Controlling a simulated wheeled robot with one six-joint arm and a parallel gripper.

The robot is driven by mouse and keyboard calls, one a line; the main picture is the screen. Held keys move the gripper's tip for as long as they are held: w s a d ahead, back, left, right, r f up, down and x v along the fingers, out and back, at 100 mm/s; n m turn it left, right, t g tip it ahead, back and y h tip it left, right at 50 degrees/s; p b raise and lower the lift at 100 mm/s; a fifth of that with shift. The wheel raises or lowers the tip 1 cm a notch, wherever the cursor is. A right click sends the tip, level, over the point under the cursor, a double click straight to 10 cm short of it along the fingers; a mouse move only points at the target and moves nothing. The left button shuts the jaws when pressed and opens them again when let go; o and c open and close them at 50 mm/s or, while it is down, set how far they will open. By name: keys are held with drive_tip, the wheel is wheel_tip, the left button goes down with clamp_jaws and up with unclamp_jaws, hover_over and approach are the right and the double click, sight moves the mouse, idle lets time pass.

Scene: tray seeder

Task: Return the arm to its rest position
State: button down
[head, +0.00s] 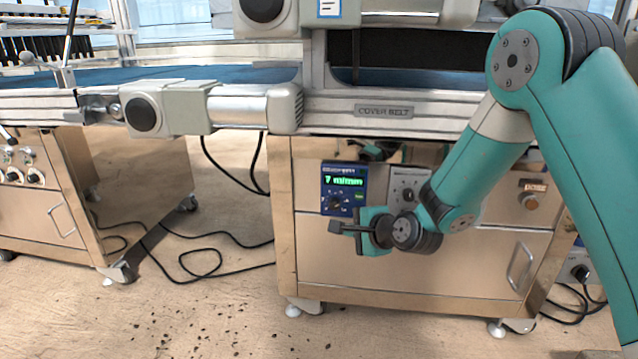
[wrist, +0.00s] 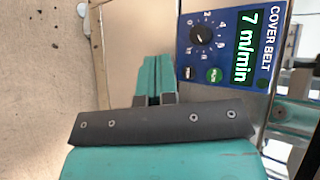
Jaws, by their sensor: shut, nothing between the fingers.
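My teal and black arm reaches in from the right of the head view. My gripper (head: 345,228) is in front of the cover belt cabinet, just below the blue speed panel (head: 344,188). In the wrist view my gripper (wrist: 153,98) has its fingers together with nothing between them. The blue panel (wrist: 232,48) lies right beside the fingers there. Its green display reads 7 m/min, and it has a black knob (wrist: 201,34) and a green button (wrist: 214,75). I cannot tell whether the fingers touch the cabinet.
The steel cabinet (head: 400,265) stands under the conveyor rail labelled COVER BELT (head: 384,111). A grey motor housing (head: 170,108) juts out at the left. Black cables (head: 205,262) lie on the floor, which is otherwise open in front.

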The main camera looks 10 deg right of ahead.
drive_tip(key=s+a+r+n+g+y+p, duration=0.1)
drive_tip(key=s+a+r+n+g+p, duration=0.35)
drive_tip(key=s+r+n, duration=1.05)
drive_tip(key=s+d+r+n+g+h+p, duration=0.1)
drive_tip(key=s+r+n+g, duration=0.25)
drive_tip(key=s, duration=0.65)
drive_tip(key=s+d+r+n+g+h, duration=0.1)
drive_tip(key=s+r+n+g, duration=0.2)
drive_tip(key=s, duration=0.6)
wheel_tip(320, 180, up, 36)
drive_tip(key=n+p, duration=0.1)
drive_tip(key=p, duration=3.7)
drive_tip(key=shift+s+r, duration=0.15)
drive_tip(key=shift+s, duration=0.2)
drive_tip(key=shift+d, duration=0.1)
